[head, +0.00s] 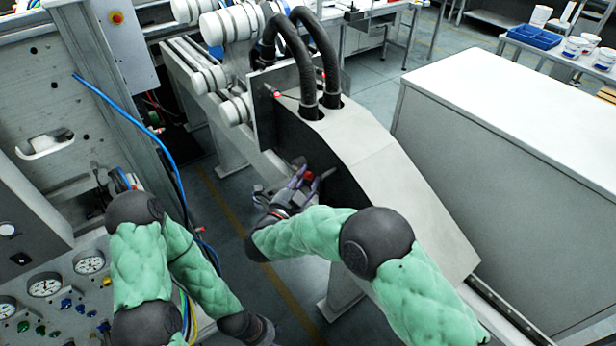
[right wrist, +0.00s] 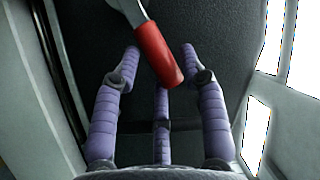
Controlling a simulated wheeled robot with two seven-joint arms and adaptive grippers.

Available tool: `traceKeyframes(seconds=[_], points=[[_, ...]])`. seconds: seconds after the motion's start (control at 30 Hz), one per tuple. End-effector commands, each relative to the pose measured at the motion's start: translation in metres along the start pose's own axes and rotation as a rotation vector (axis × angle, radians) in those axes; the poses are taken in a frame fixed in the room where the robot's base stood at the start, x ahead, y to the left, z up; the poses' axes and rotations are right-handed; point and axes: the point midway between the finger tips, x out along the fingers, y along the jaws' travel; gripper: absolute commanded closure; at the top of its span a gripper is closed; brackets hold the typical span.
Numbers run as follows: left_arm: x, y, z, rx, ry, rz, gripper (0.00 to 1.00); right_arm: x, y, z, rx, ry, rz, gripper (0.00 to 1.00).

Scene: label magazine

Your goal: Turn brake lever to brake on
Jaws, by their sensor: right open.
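The brake lever has a red grip on a pale metal shaft. In the right wrist view its red grip (right wrist: 157,54) hangs in from the top, tilted, between the spread purple fingers of my right gripper (right wrist: 160,75). The fingers are open and not closed around the grip. In the head view the red grip (head: 308,176) shows small at the side of the grey machine housing, among the fingers of my right gripper (head: 300,178), which partly hide it. My left gripper (head: 264,331) is a dark shape at the bottom edge, away from the lever; its fingers are unclear.
The grey sloped housing (head: 375,150) with two black hoses stands right beside my right gripper. A large pale cabinet (head: 500,130) is to the right. A panel with gauges (head: 88,262) and a blue hose (head: 130,118) are at the left. Floor shows between them.

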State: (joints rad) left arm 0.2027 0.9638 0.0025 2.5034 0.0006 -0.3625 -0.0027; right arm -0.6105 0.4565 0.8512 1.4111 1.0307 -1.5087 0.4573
Motion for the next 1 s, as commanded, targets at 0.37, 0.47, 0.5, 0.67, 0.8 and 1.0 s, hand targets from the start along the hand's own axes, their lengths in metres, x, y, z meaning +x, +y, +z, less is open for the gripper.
traceKeyframes(seconds=[0.37, 0.47, 0.5, 0.67, 0.8, 1.0], points=[[0.001, 0.000, 0.000, 0.000, 0.000, 0.000, 0.51, 0.018, 0.000, 0.000, -0.001, -0.001, 0.000, 0.57], [0.001, 0.000, 0.000, 0.000, 0.000, 0.000, 0.51, 0.018, 0.000, 0.000, -0.001, -0.001, 0.000, 0.57], [0.001, 0.000, 0.000, 0.000, 0.000, 0.000, 0.51, 0.018, 0.001, 0.000, -0.001, -0.002, 0.000, 0.57], [0.001, 0.000, 0.000, 0.000, 0.000, 0.000, 0.51, 0.018, 0.001, 0.000, -0.001, -0.002, 0.000, 1.00], [0.001, 0.000, 0.000, 0.000, 0.000, 0.000, 0.51, 0.018, 0.000, 0.000, -0.001, -0.001, 0.000, 1.00], [0.001, 0.000, 0.000, 0.000, 0.000, 0.000, 0.51, 0.018, 0.000, 0.000, -0.002, -0.002, 0.001, 1.00]])
